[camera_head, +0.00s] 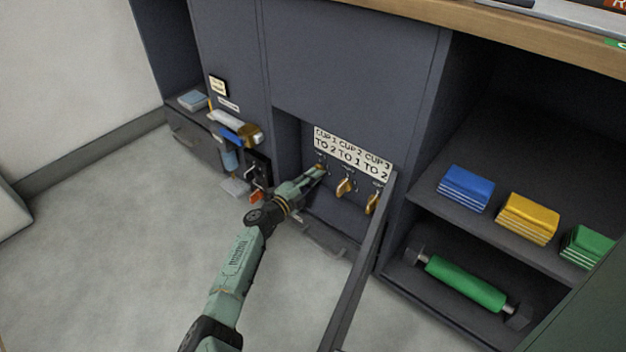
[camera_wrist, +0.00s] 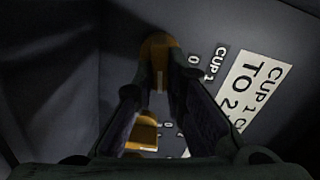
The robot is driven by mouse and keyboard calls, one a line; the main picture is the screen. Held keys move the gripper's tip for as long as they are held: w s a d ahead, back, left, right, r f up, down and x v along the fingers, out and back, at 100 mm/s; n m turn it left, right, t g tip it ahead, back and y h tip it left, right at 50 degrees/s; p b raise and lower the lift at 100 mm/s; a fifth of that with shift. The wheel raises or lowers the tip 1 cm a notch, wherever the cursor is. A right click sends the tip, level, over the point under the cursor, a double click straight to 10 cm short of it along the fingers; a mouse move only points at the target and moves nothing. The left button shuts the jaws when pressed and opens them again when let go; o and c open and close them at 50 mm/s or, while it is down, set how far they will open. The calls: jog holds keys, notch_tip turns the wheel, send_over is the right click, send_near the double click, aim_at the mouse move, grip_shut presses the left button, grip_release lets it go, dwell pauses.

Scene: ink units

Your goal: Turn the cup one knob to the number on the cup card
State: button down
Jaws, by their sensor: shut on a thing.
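The cup card (camera_head: 351,153) is a white strip above a row of yellow knobs. It reads CUP 1 TO 2, CUP 2 TO 1, CUP 3 TO 2, and part of it shows in the wrist view (camera_wrist: 252,88). My gripper (camera_head: 317,172) is at the leftmost knob, under CUP 1. In the wrist view its fingers are shut on the yellow cup one knob (camera_wrist: 158,47). A small CUP 1 label (camera_wrist: 215,62) and a 0 mark (camera_wrist: 194,60) are beside it. The fingers hide the knob's other marks, so I cannot read its setting.
The cup two knob (camera_head: 344,187) and cup three knob (camera_head: 372,203) are to the right. An open door (camera_head: 358,265) stands right of the recess. Shelves hold blue (camera_head: 466,187), yellow (camera_head: 527,218) and green packs, with a green roller (camera_head: 465,283) below.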

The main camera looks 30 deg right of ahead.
jog(key=shift+f+m+b, duration=0.15)
jog(key=shift+m+b, duration=0.25)
jog(key=shift+m, duration=0.8)
jog(key=c, duration=1.6)
grip_release()
jog(key=shift+c, duration=0.2)
notch_tip(320, 180, up, 9)
jog(key=shift+w+a+r, duration=0.1)
jog(key=shift+r, duration=0.5)
